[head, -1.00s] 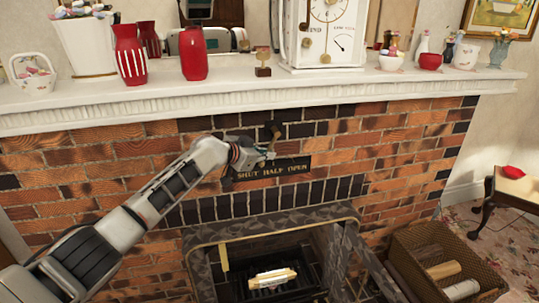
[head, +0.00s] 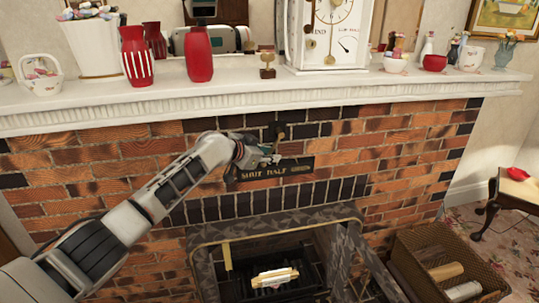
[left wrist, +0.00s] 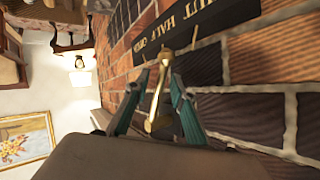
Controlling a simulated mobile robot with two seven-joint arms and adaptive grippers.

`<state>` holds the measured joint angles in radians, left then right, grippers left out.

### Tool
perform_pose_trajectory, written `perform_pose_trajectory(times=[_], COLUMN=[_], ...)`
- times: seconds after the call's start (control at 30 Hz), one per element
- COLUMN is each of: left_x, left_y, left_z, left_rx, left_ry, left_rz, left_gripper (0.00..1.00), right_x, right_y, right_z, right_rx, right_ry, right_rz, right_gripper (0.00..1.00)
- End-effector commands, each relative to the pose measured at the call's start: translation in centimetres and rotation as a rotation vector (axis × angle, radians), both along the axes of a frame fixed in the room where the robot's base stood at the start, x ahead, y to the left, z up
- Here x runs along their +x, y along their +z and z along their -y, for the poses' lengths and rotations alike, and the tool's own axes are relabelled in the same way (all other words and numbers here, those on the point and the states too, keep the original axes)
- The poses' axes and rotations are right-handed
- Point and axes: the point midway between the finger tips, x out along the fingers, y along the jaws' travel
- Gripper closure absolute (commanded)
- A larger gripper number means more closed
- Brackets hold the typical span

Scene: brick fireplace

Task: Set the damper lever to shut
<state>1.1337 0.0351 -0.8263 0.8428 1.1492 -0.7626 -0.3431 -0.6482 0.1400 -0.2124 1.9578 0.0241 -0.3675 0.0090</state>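The damper plate (head: 270,170), a dark strip marked SHUT and HALF, is fixed to the brick above the firebox. The brass damper lever (left wrist: 158,105) has a rounded end towards that camera and stands between my left gripper's fingers (left wrist: 160,78). The fingers are apart, with a narrow gap beside the lever. In the head view my left gripper (head: 266,158) is just above the plate and partly hides the lever. My right gripper is not in view.
The white mantel (head: 330,88) juts out above, carrying red vases (head: 199,55), a small brass object (head: 267,62) and a clock (head: 330,35). The firebox (head: 275,275) is below. A wicker log basket (head: 440,260) stands at the lower right.

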Motion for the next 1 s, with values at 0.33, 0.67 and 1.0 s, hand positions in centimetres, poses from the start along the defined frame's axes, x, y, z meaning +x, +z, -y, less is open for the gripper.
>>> perform_pose_trajectory(times=[0.33, 0.67, 1.0], left_x=[-0.9, -3.9, -7.2], left_y=[0.6, 2.6, 4.9], left_z=[-0.9, -3.4, -6.1], left_rx=[0.001, 0.001, 0.000], left_ry=[-0.001, -0.001, 0.000], left_rz=[0.002, 0.001, 0.002], left_gripper=[0.76, 0.76, 0.76], right_x=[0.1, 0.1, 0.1], right_y=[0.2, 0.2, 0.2], right_z=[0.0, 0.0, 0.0], right_rx=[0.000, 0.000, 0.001], right_ry=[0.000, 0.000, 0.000], right_rz=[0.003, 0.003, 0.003], right_gripper=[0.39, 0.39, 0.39])
